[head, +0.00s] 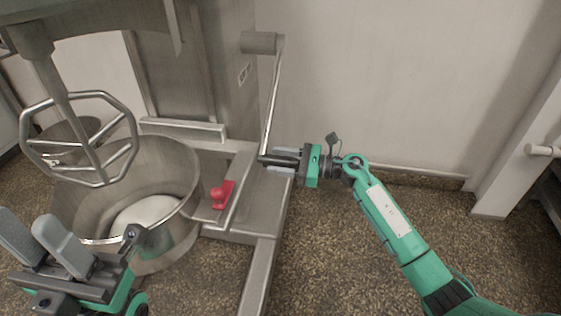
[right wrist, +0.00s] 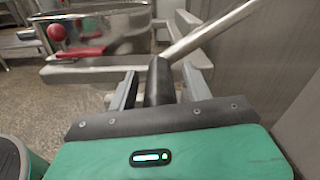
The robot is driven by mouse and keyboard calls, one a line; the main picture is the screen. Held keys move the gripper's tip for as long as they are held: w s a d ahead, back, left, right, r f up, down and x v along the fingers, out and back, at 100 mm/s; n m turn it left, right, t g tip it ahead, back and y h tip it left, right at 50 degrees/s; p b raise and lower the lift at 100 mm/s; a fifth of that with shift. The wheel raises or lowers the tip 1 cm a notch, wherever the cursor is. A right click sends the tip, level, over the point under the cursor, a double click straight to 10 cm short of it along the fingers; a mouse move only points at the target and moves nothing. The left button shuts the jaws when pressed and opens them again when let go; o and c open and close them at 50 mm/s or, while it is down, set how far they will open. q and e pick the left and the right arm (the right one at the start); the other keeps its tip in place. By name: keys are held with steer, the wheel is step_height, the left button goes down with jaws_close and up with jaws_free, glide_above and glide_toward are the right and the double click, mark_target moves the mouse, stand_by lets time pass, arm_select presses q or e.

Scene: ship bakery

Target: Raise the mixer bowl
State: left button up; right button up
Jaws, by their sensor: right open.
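The mixer bowl (head: 178,180) is a steel bowl at the left of the head view, below the wire beater (head: 95,150), with pale contents inside. A metal lever (head: 272,95) hangs from a grey hub (head: 258,42) on the mixer's side and ends in a dark grip (head: 270,159). My right gripper (head: 279,162) is open around this grip. In the right wrist view the dark grip (right wrist: 159,82) lies between the two fingers, with a visible gap on the right side. My left gripper (head: 45,240) is open and empty in front of the bowl, at lower left.
A red knob (head: 222,195) sits on the bowl's support frame, left of the lever. The mixer's steel base leg (head: 260,270) runs forward along the floor. The speckled floor (head: 330,260) right of it is clear. A white wall (head: 390,80) stands behind, with a shelf frame (head: 515,130) at right.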

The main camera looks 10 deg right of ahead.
jaws_close()
steer(key=shift+r, duration=0.15)
